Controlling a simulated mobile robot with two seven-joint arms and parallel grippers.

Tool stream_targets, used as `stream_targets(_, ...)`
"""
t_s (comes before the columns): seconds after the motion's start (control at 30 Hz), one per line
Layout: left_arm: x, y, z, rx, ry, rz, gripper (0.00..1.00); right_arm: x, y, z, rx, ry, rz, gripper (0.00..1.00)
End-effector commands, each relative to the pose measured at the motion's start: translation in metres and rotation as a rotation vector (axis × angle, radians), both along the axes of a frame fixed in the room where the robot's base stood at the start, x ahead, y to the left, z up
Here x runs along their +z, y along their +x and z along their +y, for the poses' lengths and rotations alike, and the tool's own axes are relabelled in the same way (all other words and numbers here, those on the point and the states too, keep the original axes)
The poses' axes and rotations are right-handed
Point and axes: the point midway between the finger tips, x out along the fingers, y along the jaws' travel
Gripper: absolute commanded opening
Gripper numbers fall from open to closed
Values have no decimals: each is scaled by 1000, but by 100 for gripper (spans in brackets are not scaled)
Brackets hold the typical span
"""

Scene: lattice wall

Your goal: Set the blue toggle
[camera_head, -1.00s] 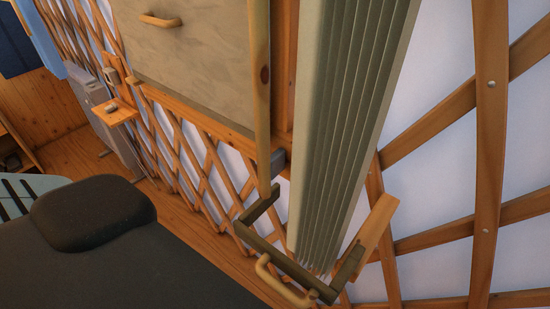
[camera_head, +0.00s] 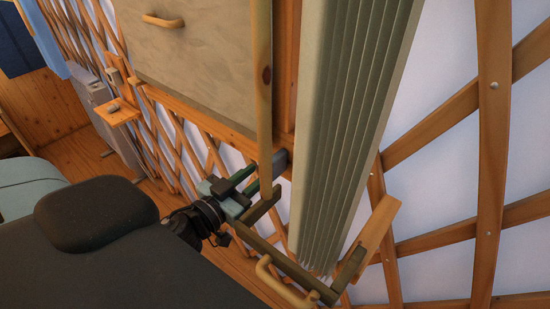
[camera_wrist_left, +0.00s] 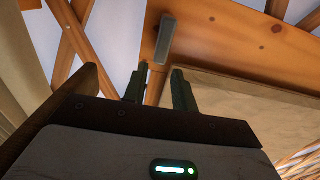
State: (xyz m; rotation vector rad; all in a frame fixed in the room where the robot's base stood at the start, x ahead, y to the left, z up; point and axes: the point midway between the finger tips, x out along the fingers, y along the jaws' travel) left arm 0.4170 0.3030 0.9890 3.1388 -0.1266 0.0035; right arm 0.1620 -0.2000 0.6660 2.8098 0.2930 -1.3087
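The toggle appears as a small grey-blue block (camera_head: 279,161) on the wooden post, under the pale panel and beside the pole. In the left wrist view it is a grey-blue lever (camera_wrist_left: 165,40) sticking out from a wooden board. My left gripper (camera_head: 255,177) is just left of and below the toggle in the head view. In the left wrist view its two dark green fingers (camera_wrist_left: 158,82) are apart with nothing between them, and the lever lies beyond their tips. Whether a finger touches it, I cannot tell. My right gripper is not in view.
A pale vertical pole (camera_head: 263,80) and a dark bracket (camera_head: 283,262) with a curved tan handle (camera_head: 275,278) stand close to my left gripper. Grey-green pleated folds (camera_head: 345,120) hang on the right. A small wooden shelf (camera_head: 118,113) is on the lattice wall at left.

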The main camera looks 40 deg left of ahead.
Motion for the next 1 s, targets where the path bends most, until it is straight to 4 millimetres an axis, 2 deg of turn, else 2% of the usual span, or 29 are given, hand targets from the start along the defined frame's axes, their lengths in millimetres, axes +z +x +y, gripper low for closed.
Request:
stream_targets(0.17,1,10,-1,0,0,-3,27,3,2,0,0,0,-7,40)
stream_targets(0.7,2,68,-5,2,0,-1,27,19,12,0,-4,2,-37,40)
stream_targets(1.0,0,77,-6,2,0,2,27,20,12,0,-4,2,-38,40)
